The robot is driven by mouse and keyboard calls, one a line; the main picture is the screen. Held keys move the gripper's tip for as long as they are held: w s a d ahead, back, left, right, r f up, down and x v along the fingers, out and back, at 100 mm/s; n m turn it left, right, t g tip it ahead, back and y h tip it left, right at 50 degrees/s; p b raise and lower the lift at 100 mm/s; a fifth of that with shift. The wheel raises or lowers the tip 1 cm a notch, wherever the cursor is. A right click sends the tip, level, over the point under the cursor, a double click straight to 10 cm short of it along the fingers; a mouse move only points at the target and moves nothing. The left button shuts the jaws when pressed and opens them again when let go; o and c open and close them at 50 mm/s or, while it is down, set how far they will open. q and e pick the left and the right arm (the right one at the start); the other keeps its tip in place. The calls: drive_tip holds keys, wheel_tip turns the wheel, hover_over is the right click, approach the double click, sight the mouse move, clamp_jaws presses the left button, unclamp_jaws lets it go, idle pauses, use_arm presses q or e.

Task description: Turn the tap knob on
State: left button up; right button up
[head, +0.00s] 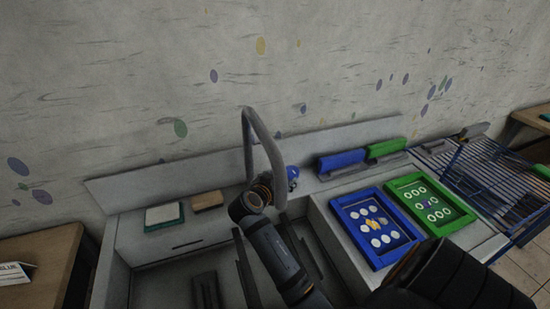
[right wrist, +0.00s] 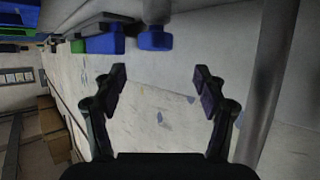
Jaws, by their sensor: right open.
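The tap knob (head: 292,173) is small and blue, at the back of the sink beside the base of the grey arched spout (head: 249,145). In the right wrist view the knob (right wrist: 155,38) lies beyond and above the fingertips, roughly centred between them, with a gap to both. My right gripper (right wrist: 160,78) is open and empty. The spout pipe (right wrist: 268,75) stands close on the right of the right finger in that view. In the head view my arm reaches up the middle to the spout, and its fingers cannot be made out. My left gripper is out of view.
Blue (head: 343,161) and green (head: 386,148) squeegees stand on the ledge right of the knob. A blue frame (head: 345,228) and a green frame (head: 418,224) lie on the right counter. A green-white pad (head: 165,214) and a tan block (head: 207,200) lie left of the spout.

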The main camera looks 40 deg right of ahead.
sight(291, 171)
drive_tip(key=b+x, duration=0.1)
drive_tip(key=x, duration=0.3)
drive_tip(key=b+x, duration=0.2)
drive_tip(key=x, duration=0.3)
drive_tip(key=shift+s+d, duration=0.15)
drive_tip(key=shift+s, duration=0.05)
drive_tip(key=shift+w+d, duration=0.1)
drive_tip(key=shift+d, duration=0.2)
drive_tip(key=shift+w+d, duration=0.1)
drive_tip(key=shift+d, duration=0.05)
drive_tip(key=c, duration=1.2)
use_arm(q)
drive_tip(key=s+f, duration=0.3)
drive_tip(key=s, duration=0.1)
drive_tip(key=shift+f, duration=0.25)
use_arm(e)
drive_tip(key=shift+o, duration=0.2)
